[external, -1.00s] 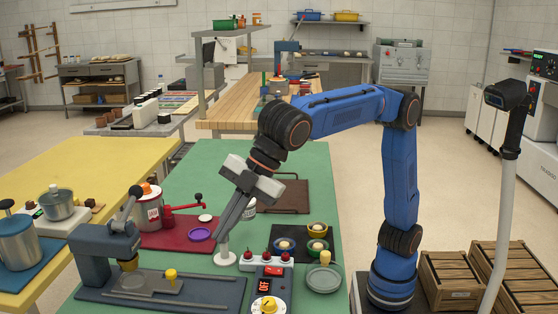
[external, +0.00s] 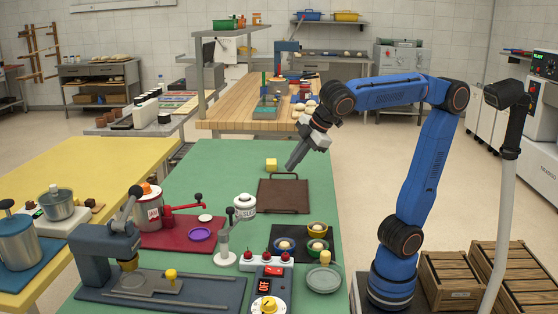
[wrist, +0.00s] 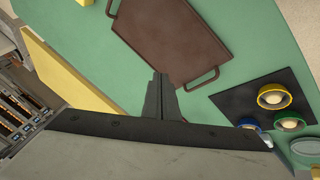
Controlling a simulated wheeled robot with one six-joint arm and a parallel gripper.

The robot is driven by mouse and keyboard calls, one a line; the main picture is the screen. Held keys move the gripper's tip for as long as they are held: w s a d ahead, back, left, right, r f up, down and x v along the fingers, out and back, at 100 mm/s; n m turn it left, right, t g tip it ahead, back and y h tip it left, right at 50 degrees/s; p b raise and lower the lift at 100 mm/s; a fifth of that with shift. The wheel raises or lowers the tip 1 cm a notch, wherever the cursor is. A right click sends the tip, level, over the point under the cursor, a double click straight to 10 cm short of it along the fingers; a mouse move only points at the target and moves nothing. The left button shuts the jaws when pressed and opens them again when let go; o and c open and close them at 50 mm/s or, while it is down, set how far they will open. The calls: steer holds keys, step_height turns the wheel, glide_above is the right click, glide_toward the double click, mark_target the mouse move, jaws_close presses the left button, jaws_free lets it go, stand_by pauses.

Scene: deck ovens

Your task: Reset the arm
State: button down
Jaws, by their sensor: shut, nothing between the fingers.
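My gripper (external: 291,167) is shut and empty. In the external view it hangs in the air above the far part of the green table, over or near the brown tray (external: 283,197), its fingers pointing down and to the left. In the wrist view the closed fingers (wrist: 161,78) show in front of the brown tray (wrist: 165,35), which has a handle at each end. My blue arm is bent, with its elbow raised and the forearm reaching left.
A yellow block (external: 271,165) lies beside the tray. Wooden crates (external: 450,280) stand by my base.

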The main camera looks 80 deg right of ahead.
steer(key=s+d+f+m, duration=0.1)
steer(key=s+d, duration=0.2)
steer(key=d, duration=0.1)
steer(key=s+d+f+m+h, duration=0.1)
steer(key=s+d+f, duration=0.1)
steer(key=s+d, duration=0.2)
steer(key=s+d+f+m, duration=0.1)
steer(key=s+d+f, duration=0.1)
steer(key=s+d, duration=0.1)
steer(key=shift+s+d+f+h, duration=0.15)
steer(key=shift+d+f+h, duration=0.15)
steer(key=shift+d, duration=0.25)
steer(key=s+d+f+m+g+h, duration=0.1)
steer(key=s+d+f+m, duration=0.1)
steer(key=s+d+f, duration=0.5)
steer(key=s+a+f+m+y, duration=0.2)
steer(key=s+a+f+y, duration=0.1)
steer(key=f, duration=0.4)
steer(key=shift+s+a+f+y, duration=0.3)
steer(key=shift+a+f+y, duration=0.1)
steer(key=shift+a, duration=0.5)
